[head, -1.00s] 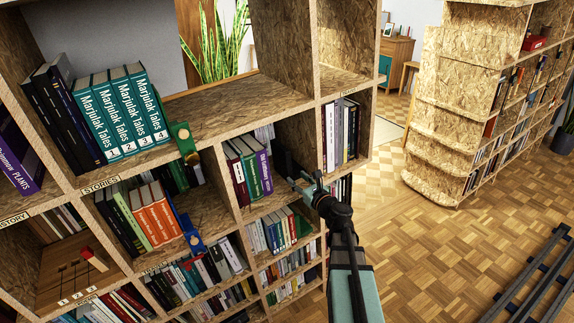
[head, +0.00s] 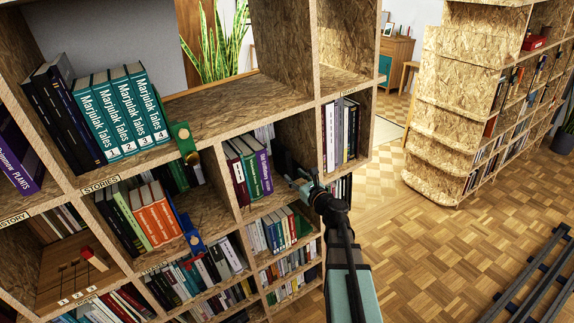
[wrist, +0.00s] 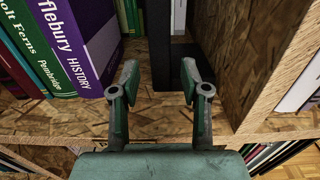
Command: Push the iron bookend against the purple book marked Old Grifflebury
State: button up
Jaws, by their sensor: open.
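The purple book marked Old Grifflebury (head: 264,171) stands upright at the right end of a short row in a middle cubby. In the wrist view its purple spine (wrist: 82,42) is at the upper left, left of my gripper. The iron bookend (wrist: 159,48) shows as a dark upright plate right of the book, with a gap between them. My gripper (wrist: 160,78) is open at the cubby's front, with one finger on each side of the plate in the picture. I cannot tell whether either finger touches it. In the head view my gripper (head: 293,180) partly hides that spot.
The cubby's right OSB wall (wrist: 250,55) is close to my right finger. The shelf board (wrist: 50,120) runs below the fingers. Green and dark red books stand left of the purple one. More book rows fill the shelves below.

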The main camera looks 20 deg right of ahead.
aim_at(290, 173)
jog(key=shift+w+a, duration=0.2)
jog(key=shift+w, duration=1.2)
jog(key=shift+w+a, duration=0.15)
jog(key=shift+w, duration=1.25)
grip_shut()
jog(key=shift+a, duration=0.15)
jog(key=shift+s+a+f, duration=0.1)
jog(key=shift+s+a, duration=0.05)
jog(key=shift+a, duration=0.45)
jog(key=shift+a+b, duration=0.4)
jog(key=shift+a, duration=0.1)
jog(key=shift+s+a+f, duration=0.1)
jog(key=shift+a, duration=0.2)
